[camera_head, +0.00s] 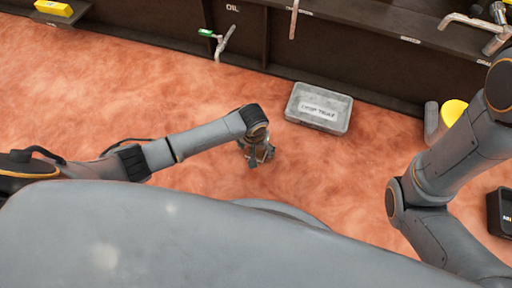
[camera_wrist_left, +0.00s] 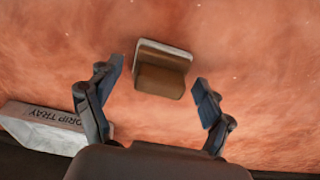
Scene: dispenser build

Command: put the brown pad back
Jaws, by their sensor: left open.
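The brown pad (camera_wrist_left: 161,80) shows in the left wrist view as a small brown block with a pale plate along its far edge. It appears over the reddish surface, between and a little beyond my left gripper's fingertips. My left gripper (camera_wrist_left: 158,78) is open, with a finger on each side of the pad and visible gaps to it. In the head view my left gripper (camera_head: 258,157) points down over the reddish surface, left of the drip tray. The pad cannot be made out clearly there. My right arm comes in at the right, but its gripper is out of view.
A grey drip tray (camera_head: 318,108) stands against the dark dispenser unit (camera_head: 345,55); it also shows in the left wrist view (camera_wrist_left: 42,130). A green-ended tap (camera_head: 222,42) juts out above. A yellow block (camera_head: 53,8) lies top left. Reddish surface left of my gripper is clear.

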